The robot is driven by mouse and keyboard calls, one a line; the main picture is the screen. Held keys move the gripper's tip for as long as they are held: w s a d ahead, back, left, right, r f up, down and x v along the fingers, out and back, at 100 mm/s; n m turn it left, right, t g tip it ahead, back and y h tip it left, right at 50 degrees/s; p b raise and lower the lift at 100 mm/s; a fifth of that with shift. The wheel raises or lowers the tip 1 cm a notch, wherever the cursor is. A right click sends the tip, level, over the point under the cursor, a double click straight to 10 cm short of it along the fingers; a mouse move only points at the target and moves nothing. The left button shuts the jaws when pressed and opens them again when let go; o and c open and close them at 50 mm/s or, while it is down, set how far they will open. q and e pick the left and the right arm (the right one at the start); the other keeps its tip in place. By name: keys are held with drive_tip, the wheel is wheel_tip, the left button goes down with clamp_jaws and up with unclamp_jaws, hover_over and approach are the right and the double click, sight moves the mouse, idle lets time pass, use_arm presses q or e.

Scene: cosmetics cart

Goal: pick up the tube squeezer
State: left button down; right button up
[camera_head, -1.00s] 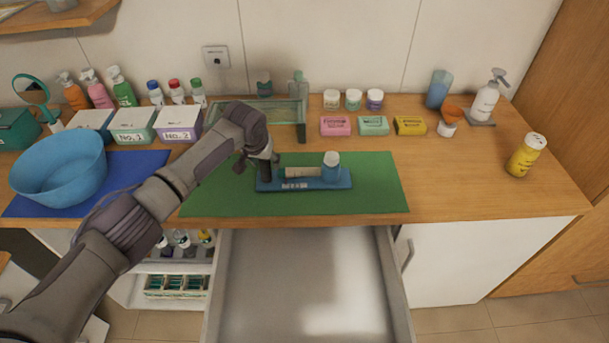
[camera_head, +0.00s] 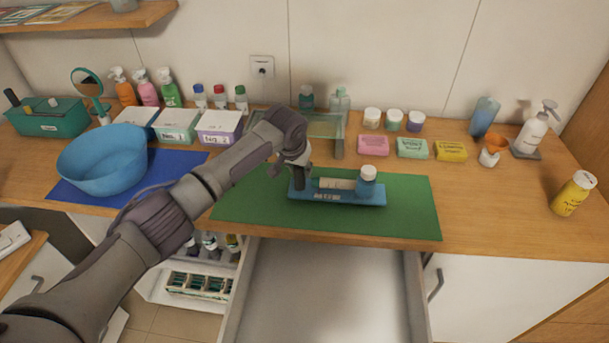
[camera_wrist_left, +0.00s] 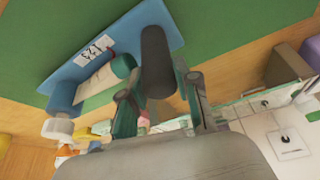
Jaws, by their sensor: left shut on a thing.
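The tube squeezer (camera_head: 350,197) looks like a long blue base with a white printed label and a dark grey upright post (camera_head: 299,180) at its left end. It lies on the green mat (camera_head: 410,210). A pale tube (camera_head: 338,184) lies along it, with a blue round part (camera_head: 367,186) at the right end. My left gripper (camera_head: 300,162) is shut on the post from above. In the left wrist view the post (camera_wrist_left: 158,60) runs between the fingers (camera_wrist_left: 160,105), with the blue base (camera_wrist_left: 95,48) behind. My right gripper is not in view.
An open, empty-looking drawer (camera_head: 310,290) juts out below the counter. Coloured boxes (camera_head: 412,148) stand behind to the right. A blue basin (camera_head: 100,165) sits left. The mat's right part is clear.

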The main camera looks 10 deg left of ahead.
use_arm(q)
drive_tip(key=r, duration=0.1)
drive_tip(key=d+r+b, duration=0.1)
drive_tip(key=shift+s+d+r, duration=0.1)
drive_tip(key=shift+s+r, duration=0.1)
drive_tip(key=shift+r, duration=0.2)
drive_tip(key=s+d+r+b, duration=0.3)
drive_tip(key=d+r, duration=0.3)
drive_tip(key=d, duration=0.3)
drive_tip(key=shift+s+d+r, duration=0.25)
drive_tip(key=shift+s+r, duration=0.05)
drive_tip(key=shift+s, duration=0.35)
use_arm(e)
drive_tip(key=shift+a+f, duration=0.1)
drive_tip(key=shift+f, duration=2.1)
use_arm(q)
drive_tip(key=shift+w+a+f, duration=0.8)
drive_tip(key=shift+a+f, duration=0.95)
drive_tip(key=shift+a, duration=0.05)
drive_tip(key=shift+w+a+f, duration=0.75)
drive_tip(key=shift+a+f, duration=1)
drive_tip(key=shift+f, duration=0.05)
drive_tip(key=shift+w+a+f, duration=0.8)
drive_tip(key=shift+a+f, duration=0.95)
drive_tip(key=shift+a, duration=0.05)
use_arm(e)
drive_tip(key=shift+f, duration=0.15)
use_arm(q)
drive_tip(key=shift+f, duration=0.2)
